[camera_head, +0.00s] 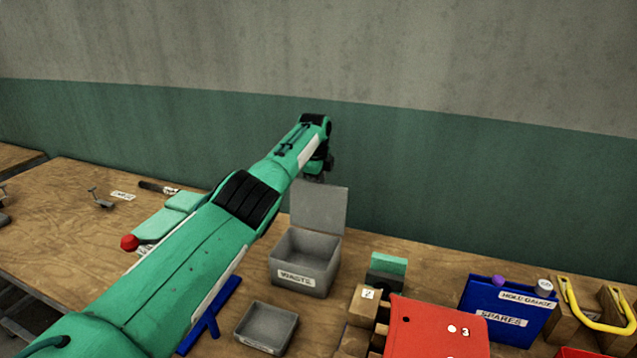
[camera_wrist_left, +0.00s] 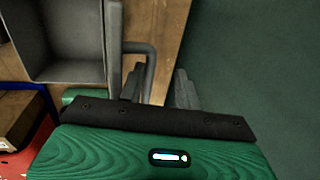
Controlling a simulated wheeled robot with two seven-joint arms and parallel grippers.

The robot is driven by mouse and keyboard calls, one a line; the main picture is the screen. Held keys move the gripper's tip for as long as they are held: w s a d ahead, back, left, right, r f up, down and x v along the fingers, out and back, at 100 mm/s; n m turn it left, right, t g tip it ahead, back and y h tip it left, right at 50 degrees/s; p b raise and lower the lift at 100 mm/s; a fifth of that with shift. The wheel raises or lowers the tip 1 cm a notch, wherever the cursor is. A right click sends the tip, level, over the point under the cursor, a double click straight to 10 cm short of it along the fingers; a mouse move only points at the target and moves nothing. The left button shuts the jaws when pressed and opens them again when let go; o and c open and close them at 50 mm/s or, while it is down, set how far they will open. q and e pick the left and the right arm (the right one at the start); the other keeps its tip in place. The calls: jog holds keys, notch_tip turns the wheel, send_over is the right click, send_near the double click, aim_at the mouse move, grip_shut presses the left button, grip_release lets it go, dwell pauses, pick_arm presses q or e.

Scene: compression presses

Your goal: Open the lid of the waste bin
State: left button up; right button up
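The grey waste bin (camera_head: 303,264) stands on the workbench with a "WASTE" label on its front. Its lid (camera_head: 319,208) stands upright at the back edge, and the bin's inside shows empty. My left gripper (camera_head: 316,174) is behind the top of the lid, its fingertips partly hidden there. In the left wrist view, the bin (camera_wrist_left: 70,42) is at upper left and the lid (camera_wrist_left: 113,45) shows edge-on. A grey bent handle (camera_wrist_left: 150,62) sticks out from the lid towards my left gripper (camera_wrist_left: 158,84). Its two fingers are apart, with part of the handle between them. My right gripper is out of view.
A small grey tray (camera_head: 267,327) stands in front of the bin. To the right are cardboard boxes (camera_head: 362,305), a red case (camera_head: 437,330) and a blue spares bin (camera_head: 505,308). A red-knobbed green press (camera_head: 160,222) is left of my arm. The wall is close behind.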

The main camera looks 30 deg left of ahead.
pick_arm(q)
jog(key=shift+f, duration=0.5)
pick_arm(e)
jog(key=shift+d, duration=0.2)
pick_arm(q)
jog(key=shift+s+r, duration=0.1)
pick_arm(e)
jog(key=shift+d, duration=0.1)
